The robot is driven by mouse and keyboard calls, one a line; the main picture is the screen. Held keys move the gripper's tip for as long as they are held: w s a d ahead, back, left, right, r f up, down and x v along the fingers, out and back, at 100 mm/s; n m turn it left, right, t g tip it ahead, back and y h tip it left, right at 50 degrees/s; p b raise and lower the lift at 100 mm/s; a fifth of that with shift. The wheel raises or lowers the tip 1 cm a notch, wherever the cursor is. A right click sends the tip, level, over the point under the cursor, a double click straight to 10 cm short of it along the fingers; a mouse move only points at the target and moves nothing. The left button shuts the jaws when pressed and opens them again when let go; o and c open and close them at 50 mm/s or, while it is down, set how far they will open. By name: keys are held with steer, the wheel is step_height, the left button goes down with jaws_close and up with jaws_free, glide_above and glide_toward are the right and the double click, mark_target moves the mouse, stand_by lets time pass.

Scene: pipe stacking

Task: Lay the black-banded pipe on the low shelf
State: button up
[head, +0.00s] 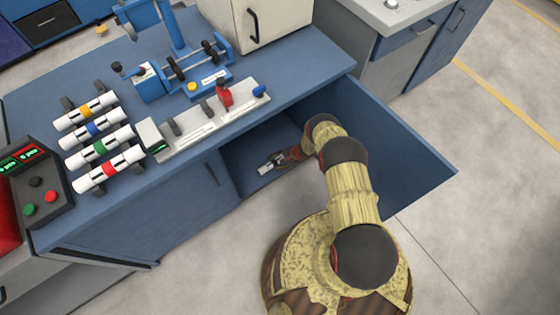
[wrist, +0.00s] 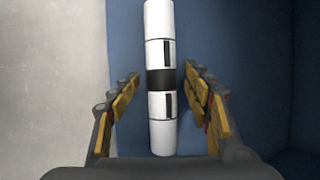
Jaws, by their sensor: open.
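The black-banded pipe (wrist: 161,110) is white with a black band at its middle and two dark marks. In the wrist view it lies lengthwise over the blue low shelf (wrist: 215,30), inside the cabinet. In the head view only a small white part of the pipe (head: 267,168) shows in the opening, near the shelf's front. My gripper (head: 282,160) is inside the cabinet at the pipe. In the wrist view my gripper (wrist: 159,80) is open, with a finger on each side of the pipe and gaps visible on both sides.
The open cabinet door (head: 400,145) stands out to the right of my arm. A control box (head: 40,190) stands at the bench's left. Clear floor (head: 480,200) lies to the right.

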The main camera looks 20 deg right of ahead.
steer(key=v, duration=1.1)
steer(key=shift+s+d+r, duration=0.15)
steer(key=shift+d+r, duration=0.05)
steer(key=shift+r, duration=0.1)
stand_by(0.3)
